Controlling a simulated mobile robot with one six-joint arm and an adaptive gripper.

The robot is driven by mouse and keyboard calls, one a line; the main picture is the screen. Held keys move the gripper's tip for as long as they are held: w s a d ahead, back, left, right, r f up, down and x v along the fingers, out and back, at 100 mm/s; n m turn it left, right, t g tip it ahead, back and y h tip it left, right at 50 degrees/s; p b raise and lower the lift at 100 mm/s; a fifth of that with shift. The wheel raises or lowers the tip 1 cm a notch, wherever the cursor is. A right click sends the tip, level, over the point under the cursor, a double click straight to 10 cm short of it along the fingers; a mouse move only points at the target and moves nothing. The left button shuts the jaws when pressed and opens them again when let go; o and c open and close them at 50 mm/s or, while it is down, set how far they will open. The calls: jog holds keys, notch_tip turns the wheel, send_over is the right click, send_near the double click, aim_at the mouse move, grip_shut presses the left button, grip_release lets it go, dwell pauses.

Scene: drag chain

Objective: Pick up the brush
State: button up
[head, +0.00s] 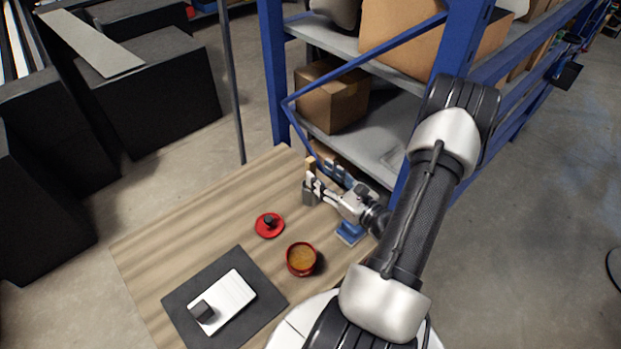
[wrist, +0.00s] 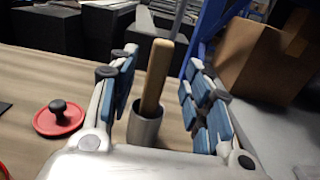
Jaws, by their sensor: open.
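A brush with a light wooden handle (wrist: 157,75) stands, slightly tilted, in a grey cup (wrist: 144,128); its bristles are hidden. In the head view the handle (head: 311,162) shows above the cup (head: 308,196) near the table's far corner. My gripper (wrist: 160,70) is open, with one blue-padded finger on each side of the handle in the wrist view. A gap shows between the handle and each finger. In the head view my gripper (head: 326,178) reaches in from the right beside the cup and partly covers it.
A red lid with a black knob (head: 269,225) and a red pot (head: 301,259) stand on the wooden table (head: 165,243). A dark mat (head: 188,293) holds a white board (head: 235,296) with a dark block. A blue-framed shelf (head: 271,75) with boxes rises close behind.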

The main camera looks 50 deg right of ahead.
aim_at(313, 168)
jog(key=w, duration=0.5)
jog(key=shift+w+d+r, duration=0.1)
jog(key=shift+d+r, duration=0.1)
jog(key=shift+d, duration=0.05)
grip_shut()
